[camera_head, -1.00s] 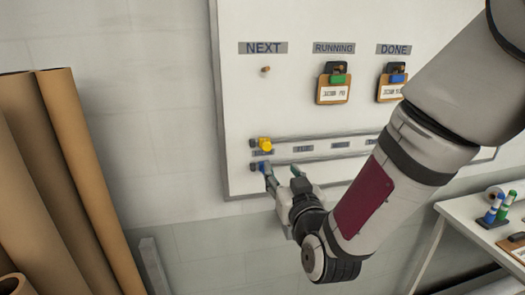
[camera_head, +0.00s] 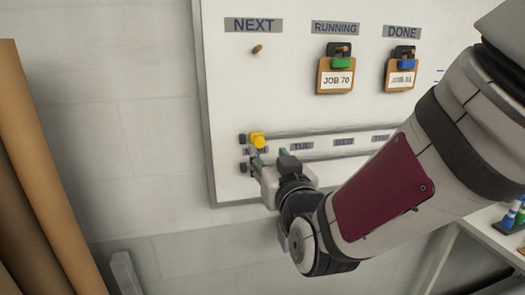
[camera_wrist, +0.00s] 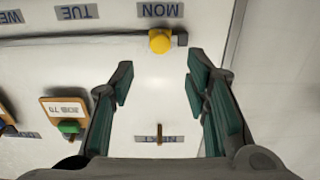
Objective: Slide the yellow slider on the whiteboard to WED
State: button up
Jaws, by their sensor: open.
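The yellow slider (camera_head: 257,140) sits at the left end of the upper rail on the whiteboard (camera_head: 290,105). In the wrist view, which shows the board upside down, the yellow slider (camera_wrist: 160,41) is beside the MON label (camera_wrist: 160,10). The TUE label (camera_wrist: 77,12) and part of the WED label (camera_wrist: 12,16) lie farther along the rail (camera_wrist: 80,38). My gripper (camera_head: 255,160) is open just below the slider in the head view. In the wrist view my gripper's fingers (camera_wrist: 157,80) are spread, with the slider beyond their tips and between their lines, apart from them.
Clipboards hang under RUNNING (camera_head: 335,75) and DONE (camera_head: 400,73). An empty peg (camera_head: 257,49) is under NEXT. Brown rolls (camera_head: 40,190) stand at the left. A side table (camera_head: 490,225) with markers is at the right. My arm hides the rails' right part.

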aim_at(260, 142)
jog(key=shift+w+f+b, duration=0.15)
jog(key=shift+f+b, duration=0.05)
jog(key=shift+b, duration=0.2)
jog(key=x, duration=0.8)
jog(key=shift+r+b, duration=0.1)
jog(key=shift+b, duration=0.3)
grip_shut()
